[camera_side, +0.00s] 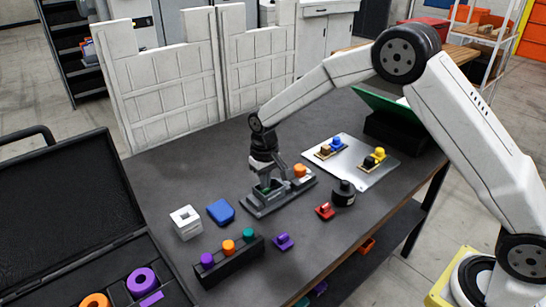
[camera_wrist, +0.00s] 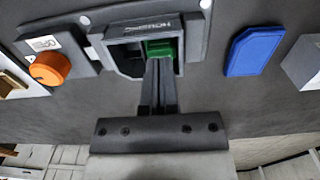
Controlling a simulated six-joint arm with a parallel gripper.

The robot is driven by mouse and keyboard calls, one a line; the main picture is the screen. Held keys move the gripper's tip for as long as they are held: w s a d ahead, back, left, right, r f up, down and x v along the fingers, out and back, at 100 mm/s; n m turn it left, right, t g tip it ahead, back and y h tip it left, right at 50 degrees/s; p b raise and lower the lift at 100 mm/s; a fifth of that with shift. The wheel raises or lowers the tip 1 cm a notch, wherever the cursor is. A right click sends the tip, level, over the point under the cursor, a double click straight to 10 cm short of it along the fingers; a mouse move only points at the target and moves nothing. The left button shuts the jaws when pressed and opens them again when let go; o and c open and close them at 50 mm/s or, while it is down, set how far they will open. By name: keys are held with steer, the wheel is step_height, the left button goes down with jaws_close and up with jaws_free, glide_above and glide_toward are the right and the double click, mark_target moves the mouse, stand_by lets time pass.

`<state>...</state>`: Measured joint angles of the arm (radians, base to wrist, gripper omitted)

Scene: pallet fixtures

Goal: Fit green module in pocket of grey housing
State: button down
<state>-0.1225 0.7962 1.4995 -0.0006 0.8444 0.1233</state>
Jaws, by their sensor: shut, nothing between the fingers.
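The grey housing (camera_side: 270,203) sits on the dark table below my gripper. In the wrist view, its raised frame (camera_wrist: 185,30) with upside-down lettering surrounds a dark pocket. The green module (camera_wrist: 160,47) shows at the pocket's far right part, with dark open space left of it; how deep it sits cannot be told. In the side view only a small bit of green shows under my gripper. My gripper (camera_wrist: 159,62) is shut and empty, its fingertips together right at the module's near edge. The fingers hide part of the module; whether they touch it is unclear.
An orange knob (camera_wrist: 50,68) stands beside the pocket on the housing's base. A blue block (camera_side: 221,212) and white square part (camera_side: 186,222) lie to the left. A black rack (camera_side: 230,262) with coloured pegs is in front. A silver plate (camera_side: 365,178) and black cylinder (camera_side: 343,194) are right.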

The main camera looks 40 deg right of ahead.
steer(key=shift+f, duration=0.45)
stand_by(0.3)
steer(key=shift+r, duration=0.2)
steer(key=shift+r, duration=3.35)
steer(key=s+d+t, duration=0.1)
steer(key=s+d, duration=0.2)
steer(key=s, duration=0.9)
steer(key=s+d+t, duration=0.1)
steer(key=s+d, duration=0.2)
steer(key=s, duration=0.8)
steer(key=shift+s+d+f+t, duration=0.2)
steer(key=shift+s+f+t, duration=0.1)
steer(key=shift+s+f, duration=0.1)
